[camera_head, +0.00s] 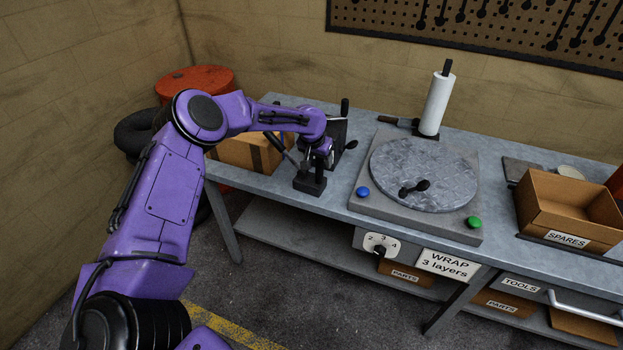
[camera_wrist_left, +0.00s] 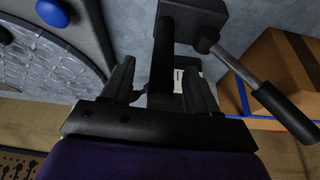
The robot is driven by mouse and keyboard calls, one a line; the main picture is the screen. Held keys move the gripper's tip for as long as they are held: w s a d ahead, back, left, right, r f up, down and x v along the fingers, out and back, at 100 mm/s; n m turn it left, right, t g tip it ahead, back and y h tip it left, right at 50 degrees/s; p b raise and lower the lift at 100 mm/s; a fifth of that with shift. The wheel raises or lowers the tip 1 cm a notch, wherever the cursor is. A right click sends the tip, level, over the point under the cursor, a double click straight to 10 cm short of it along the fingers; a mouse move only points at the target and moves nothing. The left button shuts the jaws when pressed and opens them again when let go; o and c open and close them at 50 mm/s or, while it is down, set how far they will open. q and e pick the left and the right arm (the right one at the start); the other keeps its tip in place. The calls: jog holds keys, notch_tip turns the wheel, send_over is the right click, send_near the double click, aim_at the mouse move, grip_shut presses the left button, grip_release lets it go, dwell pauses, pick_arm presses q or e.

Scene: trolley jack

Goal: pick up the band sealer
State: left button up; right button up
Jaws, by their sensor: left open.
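The band sealer, as I take it, is a black tool (camera_head: 311,184) with a block-like foot and a slanting lever, at the left part of the bench near its front edge. In the left wrist view its black block (camera_wrist_left: 192,22) is at the top, with a grey lever and black grip (camera_wrist_left: 283,110) slanting right. My left gripper (camera_head: 318,155) is over the tool in the head view. In the left wrist view the gripper (camera_wrist_left: 157,72) is open, with a dark upright post between its fingers. I cannot tell whether the fingers touch it. My right gripper is out of view.
A banded cardboard box (camera_head: 243,153) stands left of the tool. A black device (camera_head: 339,130) with handles stands behind it. A round turntable (camera_head: 425,173) with blue and green buttons fills the bench's middle. A SPARES box (camera_head: 566,208) is at right.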

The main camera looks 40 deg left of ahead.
aim_at(320, 164)
pick_arm(q)
jog(key=p+x, duration=0.1)
jog(key=x, duration=0.3)
jog(key=shift+a+f, duration=0.2)
jog(key=shift+s+r, duration=0.1)
jog(key=shift+s, duration=0.05)
grip_shut()
dwell(0.9)
jog(key=shift+r, duration=0.2)
jog(key=shift+w+f, duration=0.1)
jog(key=shift+w, duration=0.1)
